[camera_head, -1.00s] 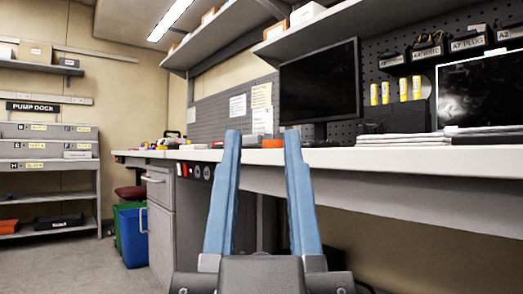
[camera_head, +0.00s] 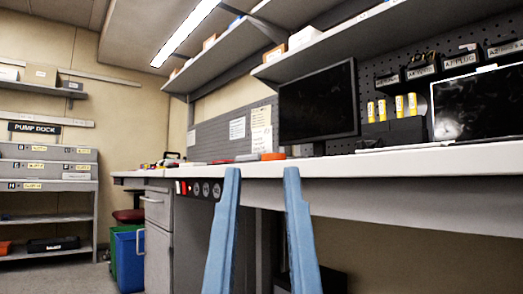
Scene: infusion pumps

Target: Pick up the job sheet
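My gripper (camera_head: 262,172) is open and empty. Its two blue fingers point up and stand apart, in front of the bench edge. No sheet can be clearly told as the job sheet. A white paper (camera_head: 237,128) and a cream paper (camera_head: 261,117) are on the grey panel behind the bench, beyond my gripper. A thin, flat white item (camera_head: 400,148) lies on the bench top at the right, seen almost edge-on. The bench top surface is mostly hidden by the low view.
The bench (camera_head: 400,163) runs across the right, with a dark monitor (camera_head: 318,103) and a second screen (camera_head: 480,104) on it. An orange item (camera_head: 273,156) lies near the front edge. Blue bin (camera_head: 129,248) and drawers (camera_head: 158,220) stand below left. Floor at left is clear.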

